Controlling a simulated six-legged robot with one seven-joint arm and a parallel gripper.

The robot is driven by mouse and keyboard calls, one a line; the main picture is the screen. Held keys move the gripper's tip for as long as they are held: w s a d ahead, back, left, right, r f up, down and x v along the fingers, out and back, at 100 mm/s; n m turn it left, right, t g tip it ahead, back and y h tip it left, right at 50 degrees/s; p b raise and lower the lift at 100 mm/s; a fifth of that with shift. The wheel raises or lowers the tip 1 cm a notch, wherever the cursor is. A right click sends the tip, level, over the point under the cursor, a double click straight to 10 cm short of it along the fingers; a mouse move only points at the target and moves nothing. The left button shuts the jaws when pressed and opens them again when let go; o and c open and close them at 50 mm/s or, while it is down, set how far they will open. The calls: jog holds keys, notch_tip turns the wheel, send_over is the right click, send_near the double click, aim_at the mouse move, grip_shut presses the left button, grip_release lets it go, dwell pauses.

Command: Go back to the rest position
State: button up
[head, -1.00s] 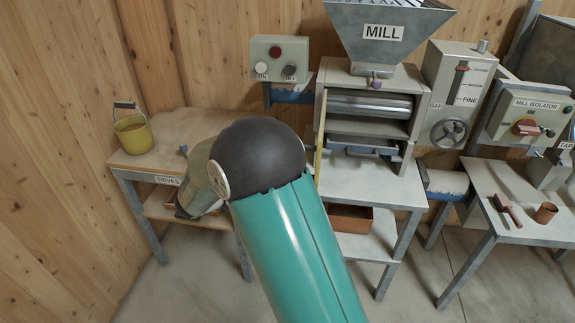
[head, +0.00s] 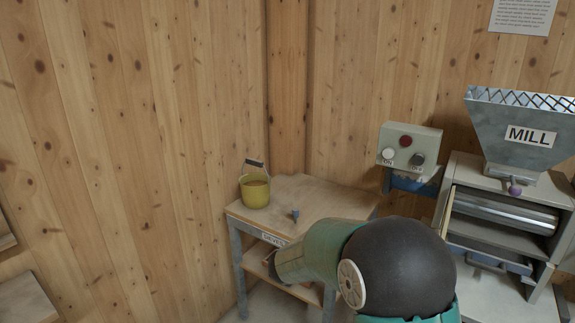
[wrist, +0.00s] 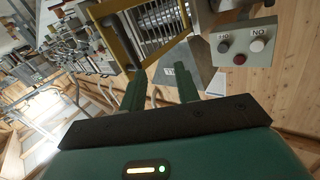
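My gripper (wrist: 161,82) shows in the wrist view with its two green fingers apart and nothing between them. Beyond the fingers are the mill's yellow-edged frame and grey hopper (wrist: 200,68), some way off and upside down. In the head view my arm, with a black joint and teal links, reaches in from the lower right. Its far end points left beside the sieve table (head: 318,196), and the gripper itself is hidden or out of sight there.
A yellow bucket (head: 256,192) and a small blue item (head: 295,214) stand on the sieve table. The mill (head: 507,210) is at the right, with a switch box (head: 409,146) beside it on the wall. Wooden walls close off the back and left.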

jog(key=w+a+r+n+t+y, duration=0.4)
jog(key=r+n+t+y, duration=0.2)
jog(key=r+t+y, duration=0.3)
jog(key=s+a+r+n+t+y, duration=0.1)
jog(key=s+a+r+n+y, duration=0.3)
jog(key=a+n+y, duration=0.15)
jog(key=s+d+f+n+g+y, duration=0.1)
jog(key=s+f+g, duration=0.3)
jog(key=s, duration=1)
jog(key=s+d+f+n+g+y, duration=0.1)
jog(key=s+f+n+g, duration=0.2)
jog(key=s, duration=1.1)
jog(key=shift+d+f+n+g, duration=0.35)
jog(key=shift+f+g, duration=0.45)
jog(key=shift+g, duration=0.3)
jog(key=shift+w, duration=0.1)
